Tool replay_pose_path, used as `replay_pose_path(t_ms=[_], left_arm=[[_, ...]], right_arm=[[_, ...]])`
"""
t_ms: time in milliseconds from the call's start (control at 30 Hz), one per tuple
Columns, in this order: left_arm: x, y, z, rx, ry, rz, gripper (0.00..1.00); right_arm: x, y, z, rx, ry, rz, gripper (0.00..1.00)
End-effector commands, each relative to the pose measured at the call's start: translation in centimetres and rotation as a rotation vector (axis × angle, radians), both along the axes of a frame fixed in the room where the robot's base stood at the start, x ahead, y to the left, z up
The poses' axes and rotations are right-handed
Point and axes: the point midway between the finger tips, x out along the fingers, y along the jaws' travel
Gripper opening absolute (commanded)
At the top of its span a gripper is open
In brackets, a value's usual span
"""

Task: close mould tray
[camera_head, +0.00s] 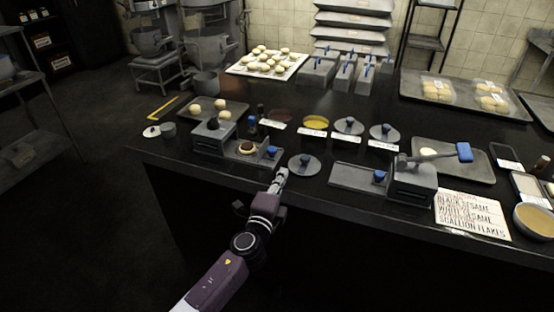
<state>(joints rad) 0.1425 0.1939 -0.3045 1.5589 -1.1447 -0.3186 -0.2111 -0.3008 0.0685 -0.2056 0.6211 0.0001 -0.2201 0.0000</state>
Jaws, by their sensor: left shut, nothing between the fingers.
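Two grey mould boxes stand near the counter's front edge. The left mould box (208,139) has its tray (235,155) slid out to the right, with a pale round thing with a dark filling (247,148) in it and a blue knob (271,152) at its end. The right mould box (412,182) has a flat tray (350,175) out to its left, with a blue knob (380,176). My left gripper (282,173) is shut and empty at the counter's front edge, just below and right of the left tray's knob in the picture. My right gripper is not in view.
A round grey lid with a blue knob (304,165) lies just right of my gripper. A blue-headed mallet (464,152) lies over the right box. Small bowls, more lids and labels stand behind. A lettered card (472,214) lies at the right front.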

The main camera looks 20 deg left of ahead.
Motion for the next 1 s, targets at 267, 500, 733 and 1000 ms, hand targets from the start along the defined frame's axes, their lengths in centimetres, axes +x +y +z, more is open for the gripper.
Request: replay_pose_path(t_ms=[267, 500, 733, 1000], left_arm=[[5.6, 0.1, 0.0, -0.001, -0.001, 0.001, 0.00], [6.9, 2.9, -0.1, 0.002, 0.002, 0.002, 0.00], [7.2, 4.0, -0.1, -0.002, 0.001, 0.000, 0.00], [7.2, 4.0, -0.1, -0.002, 0.002, 0.000, 0.00]], right_arm=[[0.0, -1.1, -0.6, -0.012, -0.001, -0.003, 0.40], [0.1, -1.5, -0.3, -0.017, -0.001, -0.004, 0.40], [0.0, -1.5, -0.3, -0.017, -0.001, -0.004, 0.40], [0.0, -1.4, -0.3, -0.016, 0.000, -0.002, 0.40]])
